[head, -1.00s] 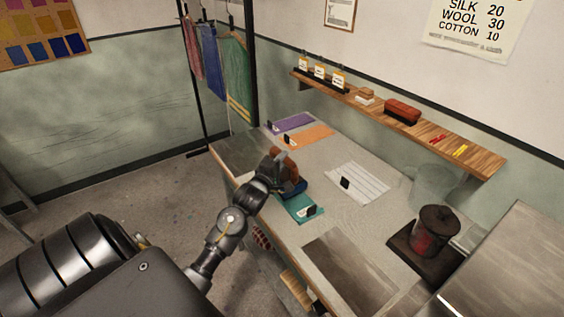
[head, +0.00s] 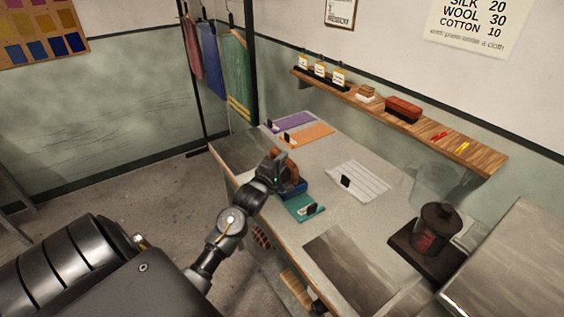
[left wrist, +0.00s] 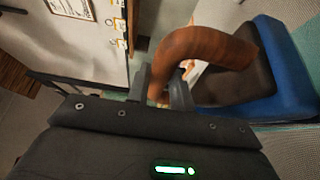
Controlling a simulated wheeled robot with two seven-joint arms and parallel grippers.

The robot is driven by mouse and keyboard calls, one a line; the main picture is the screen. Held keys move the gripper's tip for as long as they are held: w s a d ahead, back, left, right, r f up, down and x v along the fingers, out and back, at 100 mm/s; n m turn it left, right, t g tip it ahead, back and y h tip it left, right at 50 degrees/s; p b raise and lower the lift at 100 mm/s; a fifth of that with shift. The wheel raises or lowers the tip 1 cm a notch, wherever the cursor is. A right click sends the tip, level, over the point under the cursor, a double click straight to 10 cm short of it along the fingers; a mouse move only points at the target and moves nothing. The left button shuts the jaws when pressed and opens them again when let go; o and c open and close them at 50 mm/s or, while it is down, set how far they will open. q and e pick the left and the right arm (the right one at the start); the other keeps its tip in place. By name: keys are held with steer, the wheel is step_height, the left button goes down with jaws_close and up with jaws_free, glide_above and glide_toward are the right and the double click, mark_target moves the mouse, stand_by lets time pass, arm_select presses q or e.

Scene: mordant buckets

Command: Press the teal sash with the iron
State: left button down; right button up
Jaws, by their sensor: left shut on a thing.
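The iron (head: 294,188) has a blue body and a brown handle. It is at the sash's far-left end, partly hidden by my gripper; I cannot tell whether it touches the cloth. My left gripper (head: 276,169) is shut on the iron's handle. In the left wrist view my fingers (left wrist: 160,88) close around the brown handle (left wrist: 205,44), and the iron's blue body (left wrist: 287,72) shows to the right. My right gripper is not in view.
A purple cloth (head: 291,121), an orange cloth (head: 313,134) and a white striped cloth (head: 360,181) lie on the table. A dark stove with a red glow (head: 434,234) stands at the right. A wooden shelf (head: 456,147) runs along the wall. Bare table lies between the cloths.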

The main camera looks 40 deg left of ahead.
arm_select(q)
steer(key=shift+f, duration=0.4)
stand_by(0.4)
steer(key=shift+f, duration=0.25)
stand_by(2.4)
steer(key=shift+r, duration=0.1)
step_height(320, 180, up, 5)
steer(key=p, duration=0.5)
steer(key=shift+r, duration=0.15)
steer(key=shift+a, duration=0.1)
stand_by(0.5)
